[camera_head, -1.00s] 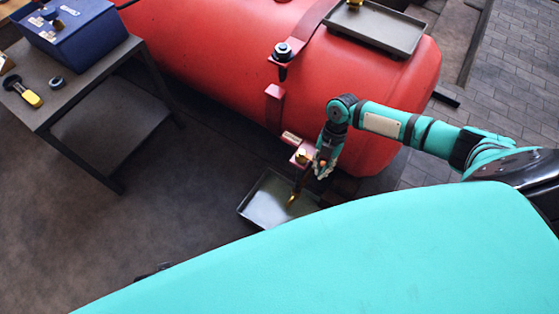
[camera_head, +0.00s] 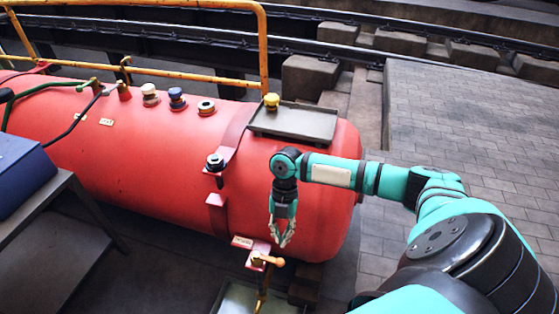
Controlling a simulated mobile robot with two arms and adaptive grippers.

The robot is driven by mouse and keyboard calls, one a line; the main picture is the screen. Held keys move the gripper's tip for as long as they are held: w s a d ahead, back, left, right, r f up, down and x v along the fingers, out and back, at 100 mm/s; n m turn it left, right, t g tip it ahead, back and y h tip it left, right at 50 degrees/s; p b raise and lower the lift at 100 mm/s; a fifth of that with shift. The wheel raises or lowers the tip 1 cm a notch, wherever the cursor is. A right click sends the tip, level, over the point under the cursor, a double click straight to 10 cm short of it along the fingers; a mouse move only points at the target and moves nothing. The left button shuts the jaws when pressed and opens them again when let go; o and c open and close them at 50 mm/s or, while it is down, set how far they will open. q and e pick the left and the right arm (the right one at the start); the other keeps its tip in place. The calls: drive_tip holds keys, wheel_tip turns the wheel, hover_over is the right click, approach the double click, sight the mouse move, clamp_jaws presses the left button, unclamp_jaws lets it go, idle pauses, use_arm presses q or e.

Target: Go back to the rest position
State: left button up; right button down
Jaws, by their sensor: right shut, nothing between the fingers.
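My right gripper (camera_head: 281,240) points down in front of the right end of the red tank (camera_head: 130,170). It is shut and holds nothing. Just below it, in the picture, is a valve with an orange handle (camera_head: 270,260) on a red bracket. I cannot tell whether the fingers touch the handle, but they appear a little above it. My right arm reaches in from the right, with the elbow raised. My left gripper is out of the picture.
A tray (camera_head: 235,300) lies on the floor under the valve. A dark tray (camera_head: 312,126) with a yellow knob (camera_head: 271,101) sits on the tank. A blue box (camera_head: 22,175) stands on a table at left. A yellow railing (camera_head: 150,77) runs behind. Paving at right is clear.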

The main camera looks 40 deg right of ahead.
drive_tip(key=shift+r, duration=0.35)
idle(0.3)
